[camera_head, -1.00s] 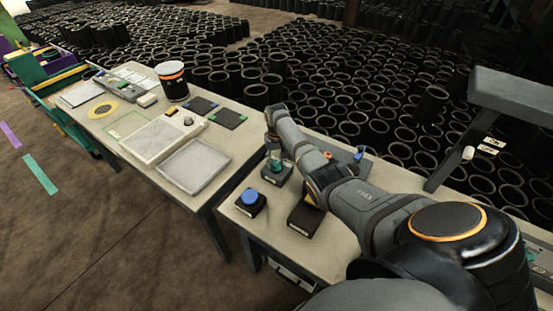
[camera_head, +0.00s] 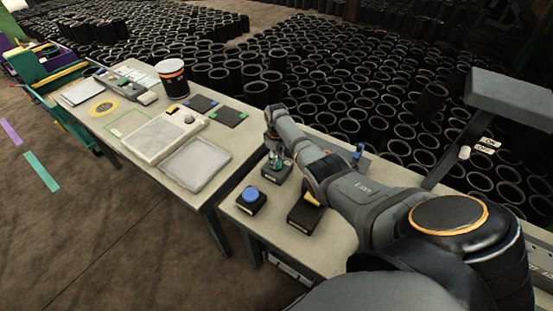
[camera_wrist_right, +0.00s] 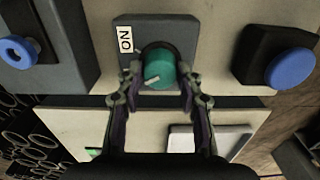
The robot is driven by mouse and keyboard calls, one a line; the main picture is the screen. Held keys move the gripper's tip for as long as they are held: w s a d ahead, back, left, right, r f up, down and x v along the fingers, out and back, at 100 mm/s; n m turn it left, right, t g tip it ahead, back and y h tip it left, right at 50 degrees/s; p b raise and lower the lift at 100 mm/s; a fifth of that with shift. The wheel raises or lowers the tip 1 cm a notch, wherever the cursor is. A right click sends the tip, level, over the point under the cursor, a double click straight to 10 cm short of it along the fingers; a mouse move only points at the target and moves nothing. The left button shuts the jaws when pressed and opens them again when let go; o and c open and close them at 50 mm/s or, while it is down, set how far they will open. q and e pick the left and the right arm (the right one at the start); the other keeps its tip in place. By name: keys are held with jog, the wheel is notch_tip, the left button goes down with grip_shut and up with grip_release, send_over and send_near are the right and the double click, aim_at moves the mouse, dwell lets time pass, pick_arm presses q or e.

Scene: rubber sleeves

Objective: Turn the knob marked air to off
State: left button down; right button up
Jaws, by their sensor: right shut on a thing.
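The teal knob (camera_wrist_right: 160,72) sits on a dark box (camera_wrist_right: 185,30) with an "ON" label at its upper left in the wrist view. A white pointer line on the knob points to the lower left, away from the label. My right gripper (camera_wrist_right: 161,76) is shut on the knob, one finger on each side. In the head view my right gripper (camera_head: 272,140) reaches down onto the same box (camera_head: 276,172) on the nearer table. I cannot read an "air" marking, and no "off" label shows in the wrist view. My left gripper is not in view.
A blue button box (camera_head: 250,200) and a box with a yellow handle (camera_head: 306,214) stand close by. A blue-handled device (camera_head: 358,154) is farther right. The other table (camera_head: 225,170) holds trays and a black canister (camera_head: 172,79). Many black sleeves stand behind.

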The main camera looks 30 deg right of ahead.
dwell(0.5)
jog(key=o, duration=1.2)
jog(key=shift+c, duration=0.2)
notch_tip(320, 180, up, 12)
